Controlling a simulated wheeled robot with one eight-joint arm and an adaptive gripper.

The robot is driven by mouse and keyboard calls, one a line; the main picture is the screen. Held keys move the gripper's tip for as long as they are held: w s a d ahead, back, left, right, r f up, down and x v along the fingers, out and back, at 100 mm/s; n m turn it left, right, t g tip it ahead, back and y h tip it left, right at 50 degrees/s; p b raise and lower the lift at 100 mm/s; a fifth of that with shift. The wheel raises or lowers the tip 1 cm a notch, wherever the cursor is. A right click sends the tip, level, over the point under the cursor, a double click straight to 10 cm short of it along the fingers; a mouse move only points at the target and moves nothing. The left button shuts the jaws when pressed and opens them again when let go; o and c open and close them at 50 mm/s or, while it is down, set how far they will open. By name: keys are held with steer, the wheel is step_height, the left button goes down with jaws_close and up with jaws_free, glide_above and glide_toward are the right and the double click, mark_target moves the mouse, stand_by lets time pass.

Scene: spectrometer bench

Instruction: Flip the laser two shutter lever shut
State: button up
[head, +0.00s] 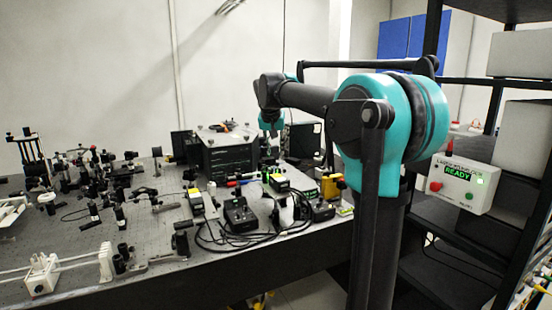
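Several small laser and control boxes stand together on the right part of the optical bench (155,215). They include a black box (240,213), a yellow-topped box (195,200), a box beside green lights (280,184) and a yellow unit (330,186). Their labels are too small to read, so I cannot tell which is laser two or how its shutter lever stands. My gripper (273,147) hangs over the back of the bench, pointing down, right of a large black housing (226,155) and behind the small boxes. Its fingers are too small and dark to read.
A white control box (462,187) at right shows a green READY display, a red button and a green button. Dark shelving (495,110) stands beside it. Loose black cables (235,238) lie along the bench's front. Several optics mounts (105,160) crowd the left.

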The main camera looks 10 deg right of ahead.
steer(key=shift+v, duration=1.15)
steer(key=s+d+f+n, duration=0.1)
steer(key=s+d+f, duration=0.2)
steer(key=s+f, duration=1.4)
steer(key=s+d+f+n+g+y, duration=0.1)
steer(key=s+d+f+n, duration=0.1)
steer(key=s+f, duration=1.6)
step_height(320, 180, down, 2)
steer(key=shift+d+y, duration=0.3)
steer(key=shift+d, duration=0.6)
